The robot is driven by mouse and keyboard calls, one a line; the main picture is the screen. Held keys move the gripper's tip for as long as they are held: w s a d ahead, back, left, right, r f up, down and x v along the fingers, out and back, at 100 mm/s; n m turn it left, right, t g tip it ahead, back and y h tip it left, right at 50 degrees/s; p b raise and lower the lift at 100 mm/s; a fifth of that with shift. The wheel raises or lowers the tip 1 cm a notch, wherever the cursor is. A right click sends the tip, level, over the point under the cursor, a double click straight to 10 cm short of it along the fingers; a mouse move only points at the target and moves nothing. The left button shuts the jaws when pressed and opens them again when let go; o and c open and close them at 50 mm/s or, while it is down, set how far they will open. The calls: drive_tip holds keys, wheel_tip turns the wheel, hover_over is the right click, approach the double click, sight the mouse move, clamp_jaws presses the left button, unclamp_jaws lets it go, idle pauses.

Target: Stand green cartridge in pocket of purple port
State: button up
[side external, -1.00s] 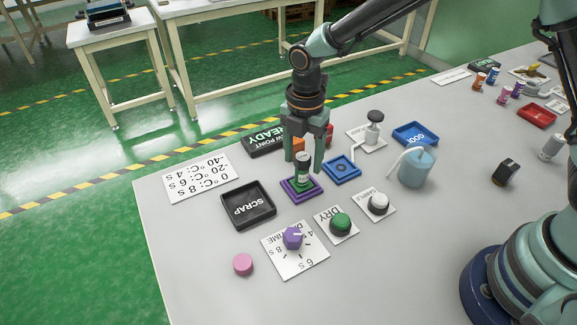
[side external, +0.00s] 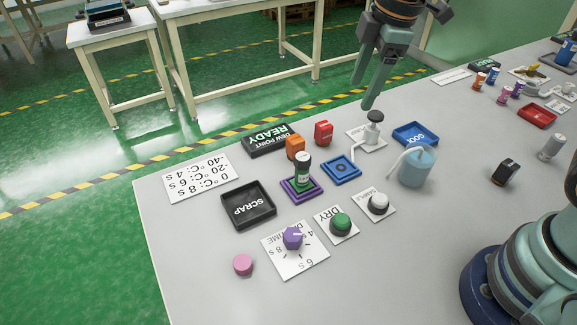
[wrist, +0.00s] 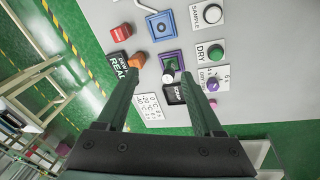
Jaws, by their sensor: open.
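My gripper (side external: 366,97) is open and empty, raised behind and to the right of the port, above the white plate with the pump.
A blue port (side external: 341,170) lies right of the purple one. Orange (side external: 295,147) and red (side external: 323,132) blocks stand behind. A black SCRAP tray (side external: 248,205) is at left. A DRY button (side external: 341,223), a purple dial (side external: 292,238) and a wash bottle (side external: 416,168) stand nearby.

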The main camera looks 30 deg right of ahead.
drive_tip(key=s+d+r+m+t, duration=0.2)
drive_tip(key=s+d+m, duration=0.6)
drive_tip(key=m, duration=0.5)
drive_tip(key=shift+s+d+m+t+h, duration=0.25)
drive_tip(key=shift+d+m+t+h, duration=0.1)
drive_tip(key=shift+t, duration=0.25)
drive_tip(key=shift+o, duration=0.3)
drive_tip(key=shift+r, duration=0.1)
